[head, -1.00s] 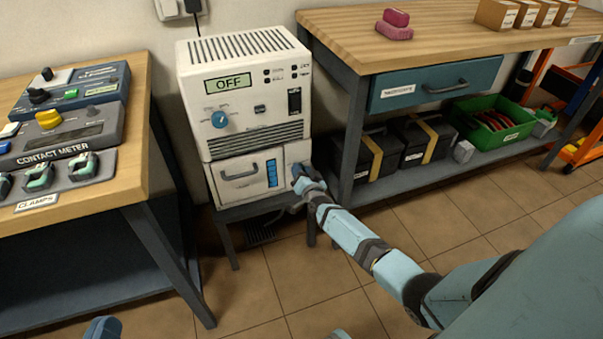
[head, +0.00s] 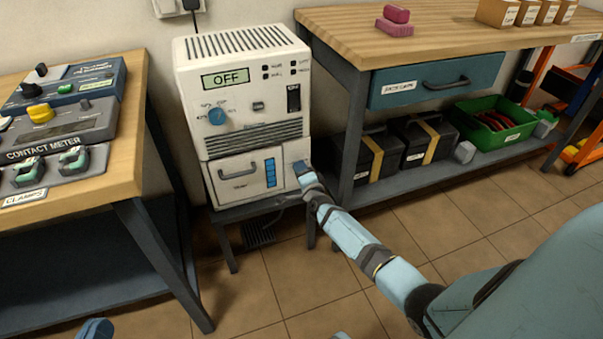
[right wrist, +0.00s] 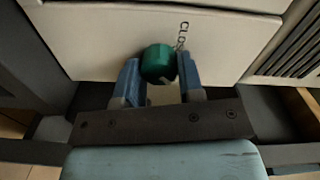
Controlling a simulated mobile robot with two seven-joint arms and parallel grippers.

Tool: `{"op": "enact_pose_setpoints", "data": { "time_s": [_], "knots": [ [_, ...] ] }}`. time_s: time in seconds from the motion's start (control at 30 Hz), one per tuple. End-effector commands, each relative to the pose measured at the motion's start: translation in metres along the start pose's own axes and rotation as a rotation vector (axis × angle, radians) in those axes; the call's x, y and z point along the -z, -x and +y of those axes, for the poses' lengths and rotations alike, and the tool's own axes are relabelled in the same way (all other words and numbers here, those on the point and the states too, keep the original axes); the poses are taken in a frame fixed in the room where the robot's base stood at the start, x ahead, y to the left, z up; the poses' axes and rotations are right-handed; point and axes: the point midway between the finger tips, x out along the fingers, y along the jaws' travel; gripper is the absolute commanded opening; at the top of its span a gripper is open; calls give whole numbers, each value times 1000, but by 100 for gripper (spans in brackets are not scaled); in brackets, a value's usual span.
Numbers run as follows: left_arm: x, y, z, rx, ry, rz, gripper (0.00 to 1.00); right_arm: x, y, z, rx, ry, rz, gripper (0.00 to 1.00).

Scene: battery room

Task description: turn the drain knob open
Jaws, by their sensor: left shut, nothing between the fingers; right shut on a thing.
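The drain knob (right wrist: 159,63) is a round green knob on the pale lower front of the dehumidifier-like white unit (head: 240,90). Dark lettering beginning "CLO" stands beside the knob, partly cut off by it. My right gripper (right wrist: 158,78) is shut on the knob, with a blue finger on each side. In the head view my right gripper (head: 303,171) is at the lower right of the unit's front and hides the knob. A blue end of my left gripper (head: 97,328) shows at the bottom left edge, away from the unit.
The unit's display reads OFF. It stands on a low dark stand (head: 228,215). A workbench (head: 345,55) is close on the right, with black cases (head: 375,155) and a green bin (head: 490,125) below. A table (head: 125,165) with a contact meter stands left.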

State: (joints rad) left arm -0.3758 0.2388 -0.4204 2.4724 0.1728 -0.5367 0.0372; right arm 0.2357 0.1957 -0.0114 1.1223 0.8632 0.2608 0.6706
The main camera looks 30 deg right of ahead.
Motion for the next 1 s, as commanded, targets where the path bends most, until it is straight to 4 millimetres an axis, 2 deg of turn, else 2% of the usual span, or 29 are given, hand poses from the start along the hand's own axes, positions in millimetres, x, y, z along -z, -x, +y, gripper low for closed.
{"op": "enact_pose_setpoints", "data": {
  "time_s": [0.6,0.63,0.73,1.0],
  "knots": [
    [-4,-1,-2,-2,-24,-2,0,0,0,1,-1,-44,0,12],
    [-4,-1,-2,-2,-22,-2,0,0,0,1,-1,-44,0,38],
    [-4,-2,-2,-1,-19,-2,0,0,0,1,-1,-43,0,61],
    [-2,-2,-1,2,-9,4,0,0,1,0,-1,-42,0,61]
  ]
}}
